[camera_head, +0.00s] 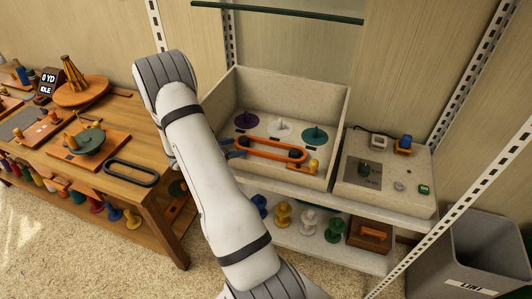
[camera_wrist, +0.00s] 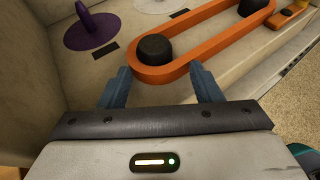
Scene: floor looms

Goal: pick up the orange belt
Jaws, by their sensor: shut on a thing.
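The orange belt (camera_head: 278,158) is a long loop in the pale open-fronted box on the shelf. It also shows in the wrist view (camera_wrist: 212,47), running from the centre to the upper right. It surrounds two black round pulleys (camera_wrist: 155,47), one near each end; I cannot tell whether it is raised off them. My gripper (camera_head: 233,149) reaches into the box from the left. In the wrist view its two blue fingers (camera_wrist: 160,71) are on either side of the belt's near end and shut on it. My arm hides part of the box's left side.
The box (camera_head: 336,124) has upright walls. Purple (camera_head: 246,120), white and teal discs with pegs stand behind the belt, and a yellow piece (camera_head: 313,165) at its right end. A dark loop (camera_head: 131,173) lies on the wooden table. A grey bin (camera_head: 480,262) stands at right.

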